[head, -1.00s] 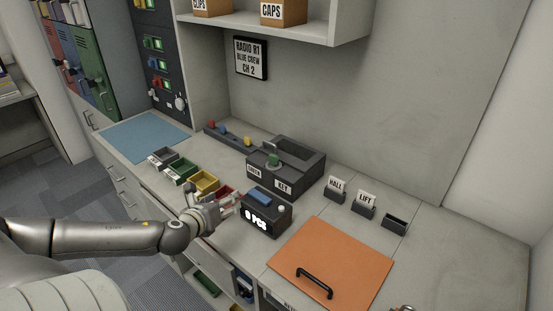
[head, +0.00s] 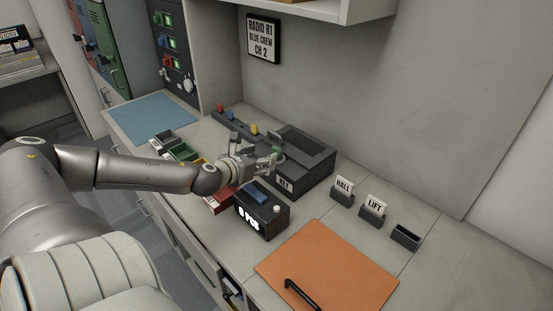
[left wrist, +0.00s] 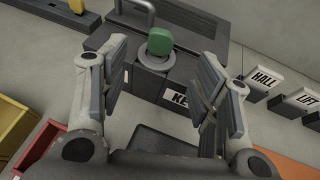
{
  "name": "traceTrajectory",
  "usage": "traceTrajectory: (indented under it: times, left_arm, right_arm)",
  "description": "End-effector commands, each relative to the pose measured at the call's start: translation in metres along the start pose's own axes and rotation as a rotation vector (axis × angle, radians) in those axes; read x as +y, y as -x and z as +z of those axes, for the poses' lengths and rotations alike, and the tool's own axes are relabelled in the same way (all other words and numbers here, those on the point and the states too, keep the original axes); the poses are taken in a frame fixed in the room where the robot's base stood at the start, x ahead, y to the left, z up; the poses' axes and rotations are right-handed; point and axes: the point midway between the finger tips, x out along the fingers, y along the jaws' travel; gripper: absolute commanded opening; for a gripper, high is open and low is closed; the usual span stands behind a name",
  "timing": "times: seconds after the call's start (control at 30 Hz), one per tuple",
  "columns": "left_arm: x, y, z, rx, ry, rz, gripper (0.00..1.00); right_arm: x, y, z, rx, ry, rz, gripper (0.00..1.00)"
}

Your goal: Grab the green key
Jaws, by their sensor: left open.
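The green key (left wrist: 160,41) stands upright in a round grey collar on the dark box (left wrist: 150,75) labelled KEY. My left gripper (head: 268,158) is open and empty beside the front of this box. In the left wrist view its two fingers (left wrist: 161,75) stand apart, with the key between and just beyond their tips. I cannot tell any contact. My right gripper is not in view.
A black counter reading "0 PCS" (head: 262,212) stands in front of the box. Colored bins (head: 182,151) lie left, partly behind my arm. HALL (head: 343,190) and LIFT (head: 374,209) tag holders and an orange mat (head: 330,265) are right. A shelf (head: 330,8) hangs above.

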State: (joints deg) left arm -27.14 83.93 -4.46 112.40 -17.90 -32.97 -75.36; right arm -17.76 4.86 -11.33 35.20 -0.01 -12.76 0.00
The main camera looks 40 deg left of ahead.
Motion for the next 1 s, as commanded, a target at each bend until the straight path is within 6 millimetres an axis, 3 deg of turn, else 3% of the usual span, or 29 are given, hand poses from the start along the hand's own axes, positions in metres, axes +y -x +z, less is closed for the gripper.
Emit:
traceTrajectory:
  times: [0.03, 0.17, 0.5, 1.0]
  left_arm:
    - [0.0, -0.006, -0.003, -0.005, -0.001, 0.0, 0.57]
    - [0.003, -0.01, 0.001, -0.004, 0.002, 0.007, 0.57]
    - [0.002, -0.026, 0.0, -0.002, 0.003, 0.005, 0.57]
    - [0.001, -0.041, 0.002, -0.002, 0.005, 0.002, 0.57]
  right_arm:
    - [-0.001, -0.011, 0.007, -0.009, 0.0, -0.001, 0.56]
    - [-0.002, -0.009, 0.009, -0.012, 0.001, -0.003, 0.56]
    - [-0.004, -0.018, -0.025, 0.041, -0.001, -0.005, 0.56]
    - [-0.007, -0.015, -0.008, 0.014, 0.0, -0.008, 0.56]
